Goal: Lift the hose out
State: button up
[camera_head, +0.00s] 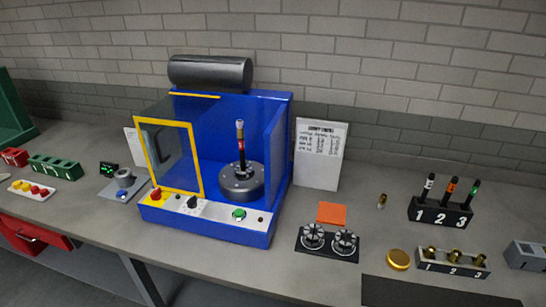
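A dark hose (240,150) with a red band and a pale tip stands upright in the camera_head view. Its lower end is set in the round grey metal head (241,182) inside the blue machine (205,232), so that end is hidden. A clear door with a yellow frame (202,160) stands at the machine's left front. The front right of the machine, before the hose, looks uncovered. My gripper is not in view, and nothing is seen touching the hose.
A black rack (440,216) marked 1, 2, 3 holds dark hoses with white, orange and green bands. A lower rack (452,266) holds brass fittings. Two round dies (328,241) sit on a black plate. A red button (157,193) and green button (239,213) are on the machine's front.

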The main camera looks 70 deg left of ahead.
aim_at(240, 124)
jog(key=z, duration=1.05)
jog(key=k, duration=1.8)
jog(key=u, duration=1.5)
